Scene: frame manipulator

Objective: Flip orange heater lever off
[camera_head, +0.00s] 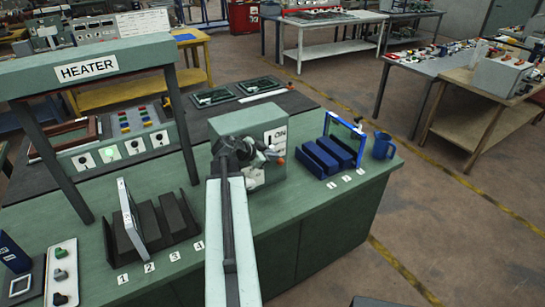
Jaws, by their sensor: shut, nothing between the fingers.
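A grey-green box (245,121) stands on the bench near the middle of the picture. A white label (276,136) on its front reads ON; anything printed below is hidden. A small orange tip (281,161), apparently the end of the lever, shows just below the label. The rest of the lever is hidden behind my gripper. My gripper (270,153) is shut and empty in front of the box, close to the orange tip. I cannot tell whether they touch. A HEATER sign (87,69) hangs on a green frame at the left.
A dark slotted rack (180,216) holding a pale panel (130,213) stands left of my arm. A blue rack (320,159) and a blue mug (383,145) stand right of the box. A button panel (125,140) lies behind the frame. The green bench front is clear at right.

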